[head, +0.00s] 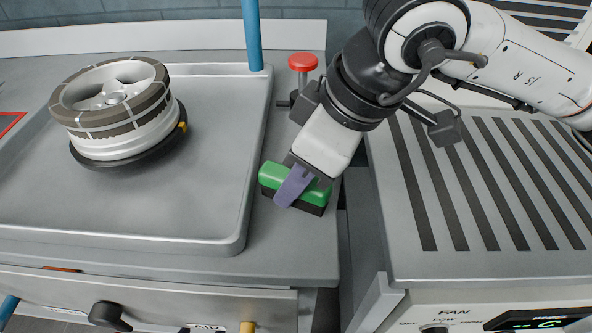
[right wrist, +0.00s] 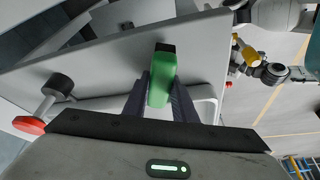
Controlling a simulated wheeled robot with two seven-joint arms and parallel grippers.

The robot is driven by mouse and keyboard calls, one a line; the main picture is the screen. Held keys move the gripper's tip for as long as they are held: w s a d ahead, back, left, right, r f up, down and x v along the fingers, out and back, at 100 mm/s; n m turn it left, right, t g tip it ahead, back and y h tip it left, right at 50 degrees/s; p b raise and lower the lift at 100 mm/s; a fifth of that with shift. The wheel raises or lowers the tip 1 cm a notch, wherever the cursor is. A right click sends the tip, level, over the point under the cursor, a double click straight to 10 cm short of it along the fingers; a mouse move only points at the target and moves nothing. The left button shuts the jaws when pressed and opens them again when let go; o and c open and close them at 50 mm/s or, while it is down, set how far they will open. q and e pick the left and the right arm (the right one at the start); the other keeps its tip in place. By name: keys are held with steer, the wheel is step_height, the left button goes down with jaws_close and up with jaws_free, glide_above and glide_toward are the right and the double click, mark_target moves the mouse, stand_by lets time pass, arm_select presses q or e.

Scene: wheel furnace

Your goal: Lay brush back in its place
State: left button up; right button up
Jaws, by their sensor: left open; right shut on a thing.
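The brush (head: 270,174) has a green body and a dark underside. It is at the right strip of the grey bench, just outside the tray, with its dark side facing down. I cannot tell whether it touches the surface. My right gripper (head: 297,187) comes down from the upper right and is shut across the brush's green body. In the right wrist view, the green brush (right wrist: 162,82) sits between the two dark fingers of my right gripper (right wrist: 160,95), with a black end pointing away. My left gripper is not seen in the head view.
A red-topped knob (head: 303,63) stands behind the brush, near a blue post (head: 252,35). A slotted grey top (head: 490,190) stands to the right across a narrow gap.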

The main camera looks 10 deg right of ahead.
steer(key=shift+f, duration=0.55)
steer(key=o, duration=1.1)
steer(key=shift+o, duration=0.4)
steer(key=o, duration=0.5)
steer(key=shift+c, duration=0.2)
steer(key=shift+r, duration=0.1)
steer(key=shift+w+a+r, duration=0.2)
steer(key=shift+a+r, duration=0.05)
steer(key=shift+r, duration=0.55)
steer(key=shift+w+a+r, duration=0.15)
steer(key=shift+a+r, duration=0.05)
steer(key=shift+r, duration=0.65)
steer(key=shift+w+a+r, duration=0.2)
steer(key=shift+a+r, duration=0.05)
steer(key=shift+r, duration=0.55)
steer(key=w+a+r, duration=0.6)
steer(key=w+a, duration=0.1)
steer(key=a, duration=0.3)
steer(key=shift+w+a, duration=0.3)
steer(key=shift+w, duration=0.05)
